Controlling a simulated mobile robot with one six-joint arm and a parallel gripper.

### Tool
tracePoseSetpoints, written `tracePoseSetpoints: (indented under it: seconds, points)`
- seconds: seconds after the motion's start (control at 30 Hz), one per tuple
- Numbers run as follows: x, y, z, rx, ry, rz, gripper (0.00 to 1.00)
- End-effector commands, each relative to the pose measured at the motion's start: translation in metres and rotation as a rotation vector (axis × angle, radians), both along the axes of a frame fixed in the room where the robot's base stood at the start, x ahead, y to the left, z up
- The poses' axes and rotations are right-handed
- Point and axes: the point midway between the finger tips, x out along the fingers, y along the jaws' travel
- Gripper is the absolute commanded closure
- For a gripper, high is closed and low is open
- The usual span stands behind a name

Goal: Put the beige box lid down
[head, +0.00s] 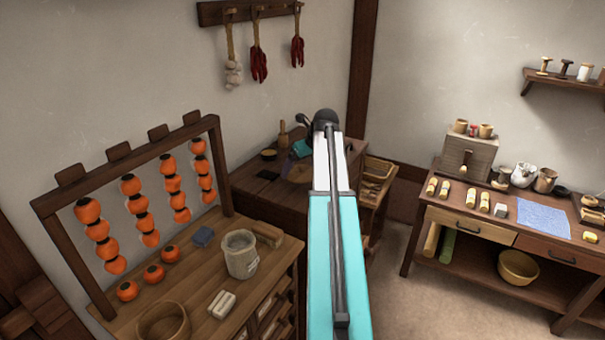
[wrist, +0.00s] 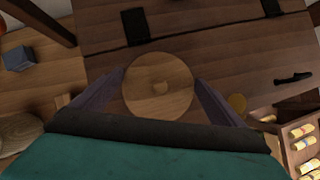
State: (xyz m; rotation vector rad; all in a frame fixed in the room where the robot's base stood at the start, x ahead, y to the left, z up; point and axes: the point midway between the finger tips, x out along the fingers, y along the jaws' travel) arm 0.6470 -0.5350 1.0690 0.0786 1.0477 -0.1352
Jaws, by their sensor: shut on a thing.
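A small bowl (head: 268,154) stands at the back of the dark cabinet. A bench with a grey pot (head: 240,254) and strung orange fruit (head: 138,204) is at left. A workbench with a blue cloth (head: 544,217) is at right. An open crate of yellow rolls (wrist: 303,152) lies lower right.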

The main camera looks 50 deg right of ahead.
Motion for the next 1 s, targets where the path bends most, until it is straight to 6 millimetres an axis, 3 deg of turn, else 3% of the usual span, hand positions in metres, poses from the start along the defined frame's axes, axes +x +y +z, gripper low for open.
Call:
tracePoseSetpoints:
  seconds: [0.17,0.6,1.0]
  points:
    - [0.007,-0.011,0.0,0.0,0.0,-0.001,0.29]
    - [0.006,-0.009,-0.034,0.0,0.0,0.0,0.29]
    - [0.006,-0.009,-0.037,0.0,0.0,0.0,0.29]
